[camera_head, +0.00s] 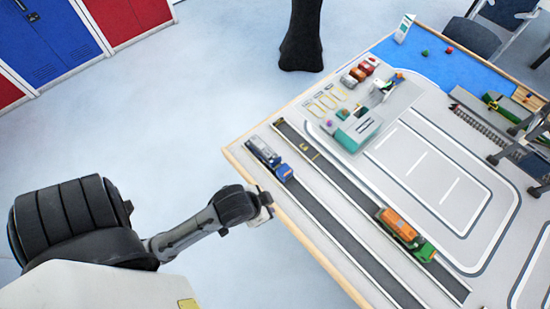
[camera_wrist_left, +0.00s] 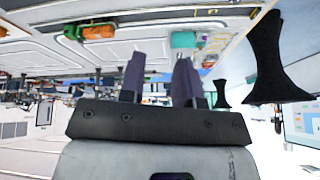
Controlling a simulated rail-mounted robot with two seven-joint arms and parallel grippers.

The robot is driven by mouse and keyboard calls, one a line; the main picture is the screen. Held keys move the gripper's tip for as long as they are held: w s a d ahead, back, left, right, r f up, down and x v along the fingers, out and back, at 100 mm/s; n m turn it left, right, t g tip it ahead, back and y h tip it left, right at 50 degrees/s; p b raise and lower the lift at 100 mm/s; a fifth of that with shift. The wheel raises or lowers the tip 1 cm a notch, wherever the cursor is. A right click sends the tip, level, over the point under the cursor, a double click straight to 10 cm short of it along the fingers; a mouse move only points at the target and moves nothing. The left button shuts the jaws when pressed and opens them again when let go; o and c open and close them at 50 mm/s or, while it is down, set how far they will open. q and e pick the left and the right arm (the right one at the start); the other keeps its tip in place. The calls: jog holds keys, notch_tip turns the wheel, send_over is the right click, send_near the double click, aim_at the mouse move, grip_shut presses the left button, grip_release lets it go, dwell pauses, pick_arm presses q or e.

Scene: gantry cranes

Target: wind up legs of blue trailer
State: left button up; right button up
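The blue trailer (camera_head: 261,150) stands on a dark road strip near the table's left edge, behind a blue truck cab (camera_head: 284,172). Its legs are too small to make out. My left gripper (camera_head: 264,207) is beside the table's left edge, nearer to me than the blue truck and apart from it. In the left wrist view its two dark fingers (camera_wrist_left: 160,72) stand apart with nothing between them. I cannot pick out the blue trailer in that view. My right gripper is in neither view.
An orange trailer (camera_head: 397,224) with a green cab (camera_head: 424,251) stands on the second road strip. A teal-and-grey model building (camera_head: 357,131) stands farther back. The table's wooden edge (camera_head: 305,243) runs beside my left gripper. The road in front of the blue cab is clear.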

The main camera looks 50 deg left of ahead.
pick_arm(q)
jog(key=o, duration=0.4)
jog(key=w+a+t+b, duration=0.1)
jog(key=w+b, duration=0.1)
jog(key=w, duration=0.2)
jog(key=w+a+m+t+y+b, duration=0.1)
jog(key=w+a+b, duration=0.1)
jog(key=w+b, duration=0.1)
jog(key=w+a+m+t+y+b, duration=0.1)
jog(key=w+a+b, duration=0.1)
jog(key=w, duration=0.3)
jog(key=shift+w+t, duration=0.3)
jog(key=shift+w, duration=0.1)
jog(key=m+g+h+b, duration=0.3)
jog(key=m+g+b, duration=0.55)
jog(key=m, duration=1.65)
send_over(275, 156)
jog(key=a, duration=0.1)
notch_tip(275, 156, down, 16)
jog(key=f, duration=1.3)
jog(key=shift+d+f, duration=0.1)
jog(key=shift+d, duration=0.3)
jog(key=shift+c, duration=0.5)
